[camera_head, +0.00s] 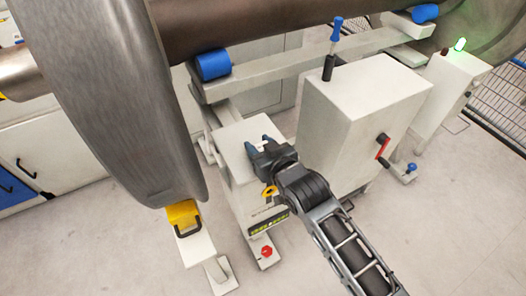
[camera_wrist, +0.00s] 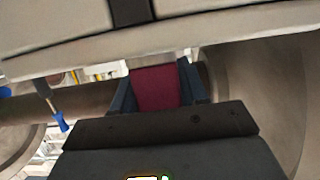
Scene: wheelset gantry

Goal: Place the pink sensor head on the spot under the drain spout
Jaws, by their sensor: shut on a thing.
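My gripper (camera_head: 259,144) is above the low pale cabinet at the centre of the head view, its dark blue-grey fingertips pointing to the upper left. In the wrist view, my gripper (camera_wrist: 158,88) is shut on the dark pink sensor head (camera_wrist: 155,86), which sits between the two fingers. The sensor head cannot be made out in the head view. I cannot pick out the drain spout or the spot under it in either view.
A large wheel (camera_head: 110,90) stands at left with a yellow chock (camera_head: 183,213) below. A tall pale box (camera_head: 345,120) with a red-handled crank (camera_head: 383,147) stands right of my gripper. A pale beam with blue rollers (camera_head: 213,64) lies behind. Floor at lower right is clear.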

